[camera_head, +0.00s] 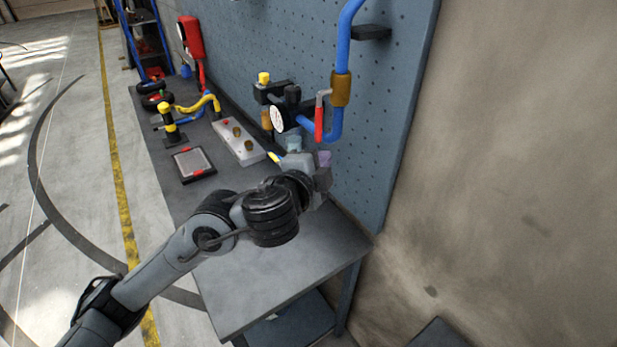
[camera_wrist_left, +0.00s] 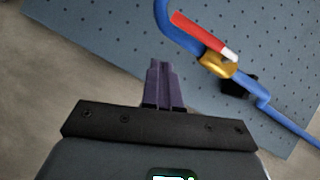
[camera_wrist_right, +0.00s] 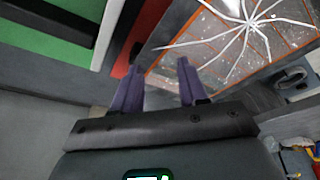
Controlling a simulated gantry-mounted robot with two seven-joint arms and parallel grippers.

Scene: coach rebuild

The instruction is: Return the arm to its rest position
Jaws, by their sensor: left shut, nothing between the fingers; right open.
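My left arm comes in from the lower left in the head view and reaches over the bench. Its left gripper (camera_head: 324,159) is near the pegboard, below the red-handled valve. In the left wrist view the purple fingers of the left gripper (camera_wrist_left: 160,68) are together with nothing between them, and they point toward the pegboard. My right gripper (camera_wrist_right: 158,75) shows only in the right wrist view. Its purple fingers are apart, with nothing seen between them. The right arm is not in the head view.
The grey bench (camera_head: 280,283) has a bare near end. A flat tray (camera_head: 194,163) and yellow fittings stand farther back. The blue pipe (camera_head: 342,47) with its red lever (camera_head: 319,123) and gauge (camera_head: 277,118) is close by on the pegboard (camera_head: 400,75). A cracked, orange-lined panel (camera_wrist_right: 225,45) faces the right gripper.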

